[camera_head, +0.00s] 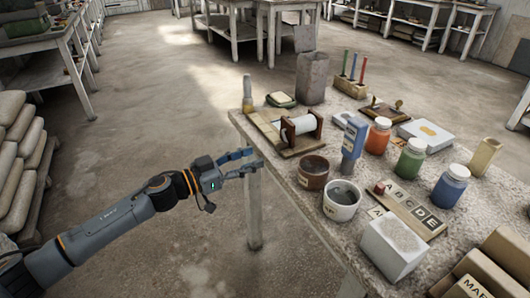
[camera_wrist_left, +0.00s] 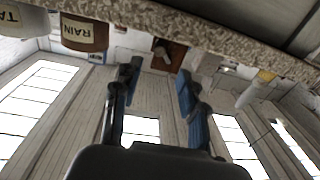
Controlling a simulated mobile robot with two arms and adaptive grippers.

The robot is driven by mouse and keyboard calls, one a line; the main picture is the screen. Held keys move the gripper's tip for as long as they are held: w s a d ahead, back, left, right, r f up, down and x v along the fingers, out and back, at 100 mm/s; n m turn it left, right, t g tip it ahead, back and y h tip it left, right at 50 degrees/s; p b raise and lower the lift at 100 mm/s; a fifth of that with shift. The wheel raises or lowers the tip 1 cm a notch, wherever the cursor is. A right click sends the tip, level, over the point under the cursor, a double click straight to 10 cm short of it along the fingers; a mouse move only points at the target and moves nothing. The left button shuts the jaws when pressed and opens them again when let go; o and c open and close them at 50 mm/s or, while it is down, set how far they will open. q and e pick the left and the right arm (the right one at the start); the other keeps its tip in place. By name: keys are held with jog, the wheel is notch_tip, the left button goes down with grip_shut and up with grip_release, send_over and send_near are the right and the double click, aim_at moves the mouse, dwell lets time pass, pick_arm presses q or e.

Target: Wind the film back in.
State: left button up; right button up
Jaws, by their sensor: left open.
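A white roll (camera_head: 300,125), likely the film, sits between wooden end pieces on a wooden stand (camera_head: 297,149) near the table's left edge. A pale flat strip or board (camera_head: 264,124) lies beside it; I cannot tell whether it is film. My left gripper (camera_head: 249,161) is open and empty, just off the table's left edge, to the left of and below the stand in the head view. In the left wrist view its two blue fingers (camera_wrist_left: 158,86) are spread apart, with the brown wooden stand (camera_wrist_left: 170,53) beyond them. My right gripper is not in view.
On the stone-topped table (camera_head: 306,206), a brown pot (camera_head: 313,173) and a grey-white pot (camera_head: 341,201) stand near the stand. A blue upright device (camera_head: 353,140), several lidded jars and a lettered board (camera_head: 412,210) stand farther right.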

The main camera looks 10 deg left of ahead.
aim_at(278, 146)
pick_arm(q)
jog(key=shift+v, duration=2.35)
notch_tip(278, 146, up, 9)
jog(key=m+g+y+p, duration=0.2)
jog(key=m+p, duration=0.2)
jog(key=p, duration=1.9)
jog(key=shift+g+y, duration=0.4)
jog(key=shift+y, duration=0.3)
jog(key=f+p+x, duration=0.1)
jog(key=x, duration=0.3)
jog(key=p+x, duration=0.1)
jog(key=x, duration=0.4)
jog(key=f+x, duration=0.1)
jog(key=x, duration=0.4)
jog(key=shift+s+a+f+p, duration=0.3)
jog(key=shift+f+p, duration=0.05)
jog(key=shift+p, duration=0.05)
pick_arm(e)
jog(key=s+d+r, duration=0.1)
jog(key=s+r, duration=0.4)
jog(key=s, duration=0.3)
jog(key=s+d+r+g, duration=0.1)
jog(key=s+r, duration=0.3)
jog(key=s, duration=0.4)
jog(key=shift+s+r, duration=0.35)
